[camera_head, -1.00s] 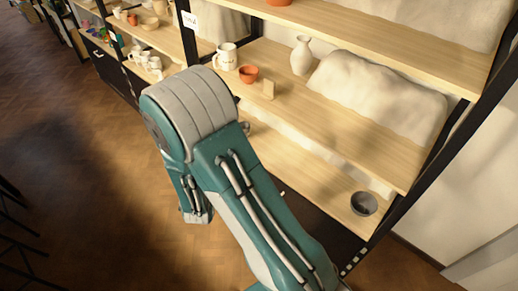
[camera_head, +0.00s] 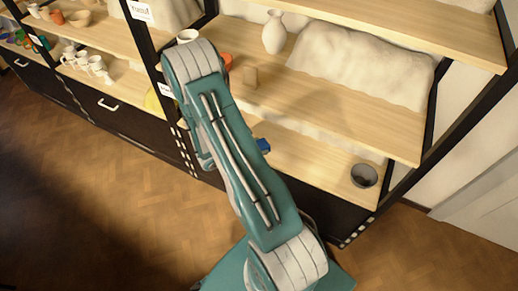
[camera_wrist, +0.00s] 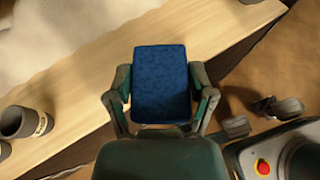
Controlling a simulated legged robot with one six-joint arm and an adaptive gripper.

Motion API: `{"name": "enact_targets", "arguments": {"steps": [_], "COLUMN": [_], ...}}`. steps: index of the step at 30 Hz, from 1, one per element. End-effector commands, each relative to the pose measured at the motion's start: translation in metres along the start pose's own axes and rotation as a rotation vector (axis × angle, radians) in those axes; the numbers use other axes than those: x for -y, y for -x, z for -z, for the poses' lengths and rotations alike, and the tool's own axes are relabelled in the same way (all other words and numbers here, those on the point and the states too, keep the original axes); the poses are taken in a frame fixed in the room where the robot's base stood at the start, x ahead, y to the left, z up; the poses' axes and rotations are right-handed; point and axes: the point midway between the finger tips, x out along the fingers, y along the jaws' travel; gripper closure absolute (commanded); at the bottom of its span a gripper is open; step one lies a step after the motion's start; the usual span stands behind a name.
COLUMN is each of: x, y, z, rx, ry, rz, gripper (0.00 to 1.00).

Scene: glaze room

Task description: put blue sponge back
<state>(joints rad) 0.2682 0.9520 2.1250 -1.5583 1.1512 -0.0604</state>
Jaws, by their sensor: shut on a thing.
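In the wrist view my gripper (camera_wrist: 160,100) is shut on the blue sponge (camera_wrist: 160,82), a flat rectangular block held between its two fingers. The sponge appears over the light wooden lower shelf (camera_wrist: 75,88). In the head view a small blue piece of the sponge (camera_head: 262,145) shows beside my arm, near the front part of the lower shelf (camera_head: 310,165). My gripper is hidden behind my arm in that view. I cannot tell whether the sponge touches the shelf.
A dark grey bowl (camera_head: 364,176) stands at the lower shelf's right end. Mugs (camera_head: 85,62) stand on the left unit. Lower shelf space beside the bowl is clear.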

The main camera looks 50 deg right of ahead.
Motion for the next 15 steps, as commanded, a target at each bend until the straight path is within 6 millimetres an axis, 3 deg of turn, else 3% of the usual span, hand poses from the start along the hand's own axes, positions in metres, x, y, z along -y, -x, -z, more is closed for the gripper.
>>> {"name": "enact_targets", "arguments": {"steps": [3,7,15], "x": [0.027,0.037,-0.008], "y": [-0.027,-0.037,-0.056], "z": [0.002,0.004,0.020], "rx": [0.006,0.009,0.009], "ry": [-0.063,-0.093,-0.096], "rz": [0.155,0.224,0.228], "gripper": [0.62,0.62,0.62]}}
